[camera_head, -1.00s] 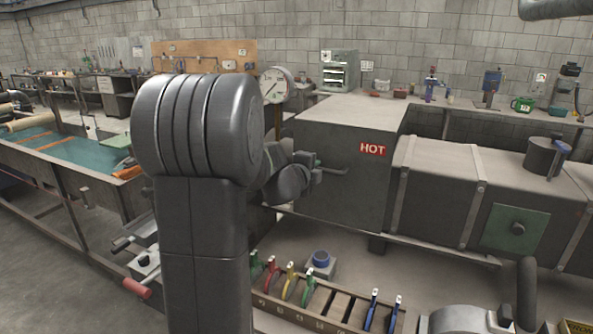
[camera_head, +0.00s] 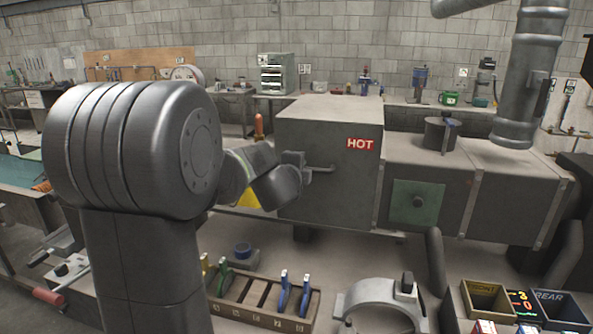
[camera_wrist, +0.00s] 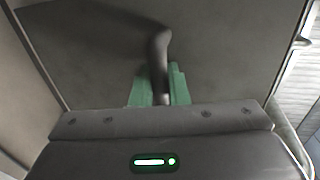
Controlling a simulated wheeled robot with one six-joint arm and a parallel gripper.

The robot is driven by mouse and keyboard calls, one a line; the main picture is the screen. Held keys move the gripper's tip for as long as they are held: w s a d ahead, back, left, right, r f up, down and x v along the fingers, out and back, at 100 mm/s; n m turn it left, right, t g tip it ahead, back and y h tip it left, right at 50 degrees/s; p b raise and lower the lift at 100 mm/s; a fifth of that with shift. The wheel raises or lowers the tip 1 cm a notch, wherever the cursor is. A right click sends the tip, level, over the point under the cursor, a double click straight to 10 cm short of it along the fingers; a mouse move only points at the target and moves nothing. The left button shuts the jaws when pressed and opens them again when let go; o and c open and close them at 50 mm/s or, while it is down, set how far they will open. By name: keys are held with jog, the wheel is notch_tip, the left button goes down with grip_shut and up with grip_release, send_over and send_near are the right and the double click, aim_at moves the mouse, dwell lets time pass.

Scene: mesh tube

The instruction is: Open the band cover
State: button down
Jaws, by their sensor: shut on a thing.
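The band cover seems to be the large grey box with the red HOT label (camera_head: 330,135). A bar handle (camera_head: 322,168) sticks out of its front face. My gripper (camera_head: 303,162) is at this handle; the head view shows its fingers only small. In the wrist view, green finger pads (camera_wrist: 178,86) close around the dark handle (camera_wrist: 160,60), against the grey cover face (camera_wrist: 230,45). The box's right side stands by the section with a green plate (camera_head: 418,206). My arm partly hides what lies left of the box.
A yellow part (camera_head: 248,198) shows behind my wrist, and an orange-tipped part (camera_head: 259,126) left of the box. Below are a rack of coloured clamps (camera_head: 265,300), a grey ring clamp (camera_head: 384,306) and labelled bins (camera_head: 487,300). A vertical duct (camera_head: 530,75) stands right.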

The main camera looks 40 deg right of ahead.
jog(key=shift+f, duration=0.1)
jog(key=c, duration=1.7)
grip_release()
jog(key=shift+c, duration=0.2)
jog(key=p+v, duration=0.2)
jog(key=v, duration=1.2)
jog(key=shift+w+d, duration=0.15)
jog(key=b+x, duration=0.2)
jog(key=x, duration=1.1)
jog(key=shift+w+d, duration=0.2)
jog(key=shift+d, duration=0.05)
jog(key=shift+a+f, duration=0.1)
